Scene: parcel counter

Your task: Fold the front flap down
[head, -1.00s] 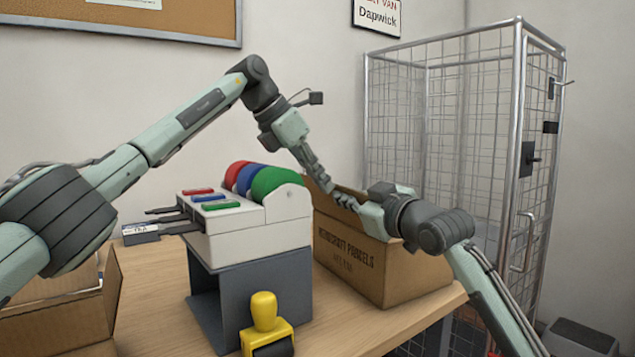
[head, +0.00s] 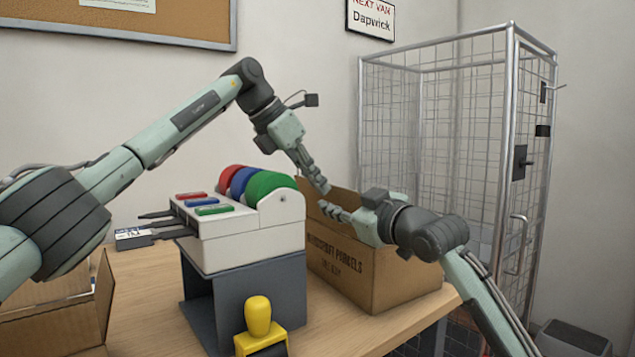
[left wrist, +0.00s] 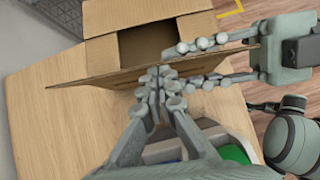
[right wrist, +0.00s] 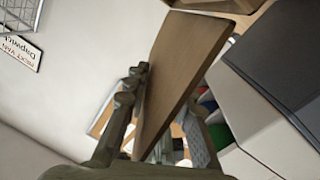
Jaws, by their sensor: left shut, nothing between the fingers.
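The brown printed parcel box (head: 385,280) stands at the counter's right end, its top open. In the left wrist view its front flap (left wrist: 100,80) stands up, seen nearly edge-on; it is the brown panel in the right wrist view (right wrist: 185,70). My left gripper (head: 322,187) is shut and empty, its tips close to the front flap in the left wrist view (left wrist: 158,80). I cannot tell if they touch. My right gripper (head: 331,210) is open, its fingers on either side of the flap near its right end in the left wrist view (left wrist: 203,63).
A tape dispenser (head: 235,240) with red, blue and green rolls stands left of the box. A yellow-handled stamp (head: 259,316) is in front of it. Another open carton (head: 60,325) is at the lower left. A wire cage (head: 510,150) stands behind the counter's right end.

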